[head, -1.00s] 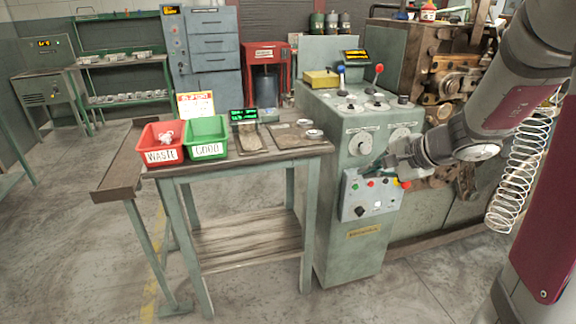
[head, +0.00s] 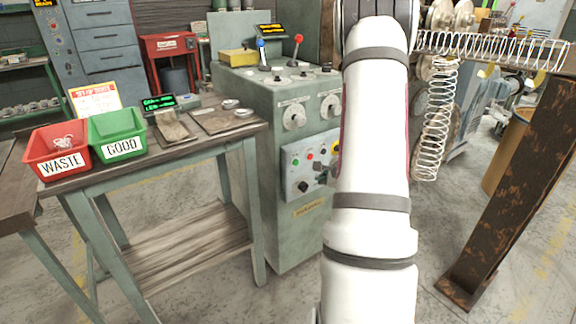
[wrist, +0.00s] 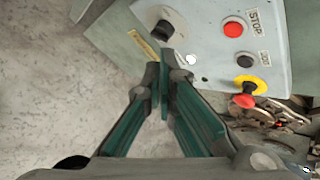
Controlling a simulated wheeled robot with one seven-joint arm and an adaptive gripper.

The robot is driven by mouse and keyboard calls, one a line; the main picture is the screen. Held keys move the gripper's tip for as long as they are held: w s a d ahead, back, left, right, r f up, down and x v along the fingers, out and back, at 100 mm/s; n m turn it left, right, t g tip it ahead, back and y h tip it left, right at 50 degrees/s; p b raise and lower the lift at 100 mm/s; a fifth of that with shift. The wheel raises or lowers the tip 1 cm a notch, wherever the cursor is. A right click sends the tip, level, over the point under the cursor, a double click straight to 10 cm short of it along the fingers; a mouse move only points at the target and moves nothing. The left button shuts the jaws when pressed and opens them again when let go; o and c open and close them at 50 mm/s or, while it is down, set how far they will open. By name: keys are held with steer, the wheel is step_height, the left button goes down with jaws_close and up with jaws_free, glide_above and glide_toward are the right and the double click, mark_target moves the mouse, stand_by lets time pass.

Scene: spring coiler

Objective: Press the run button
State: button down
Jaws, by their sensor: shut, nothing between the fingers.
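The grey control panel (head: 306,170) is on the front of the green machine in the head view, partly hidden by my arm. A small green button (head: 295,159) sits at its upper left; its label is too small to read. In the wrist view the panel shows a red button marked STOP (wrist: 233,29), a black button (wrist: 246,60), a white button (wrist: 192,60) and a black knob (wrist: 163,30). No green button shows there. My gripper (wrist: 163,78) is shut and empty, its tips appearing just below the knob.
A red mushroom button on a yellow base (wrist: 245,90) is right of my fingers. The workbench (head: 200,150) with red WASTE (head: 58,150) and green GOOD (head: 118,132) bins stands left. A hanging coil spring (head: 433,120) and a rusty post (head: 515,200) are right of my arm.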

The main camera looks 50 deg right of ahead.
mark_target(296, 163)
steer(key=shift+w, duration=0.1)
steer(key=w+d+p, duration=0.2)
steer(key=w, duration=0.6)
steer(key=shift+w, duration=0.2)
steer(key=shift+w, duration=0.1)
stand_by(1.5)
steer(key=shift+w+d+r, duration=0.1)
steer(key=shift+w, duration=0.25)
steer(key=shift+w+d+b, duration=0.1)
steer(key=shift+w+b, duration=0.25)
steer(key=shift+b, duration=0.1)
stand_by(0.7)
steer(key=shift+s+a+b, duration=0.25)
steer(key=shift+s+b, duration=0.35)
steer(key=shift+s, duration=0.15)
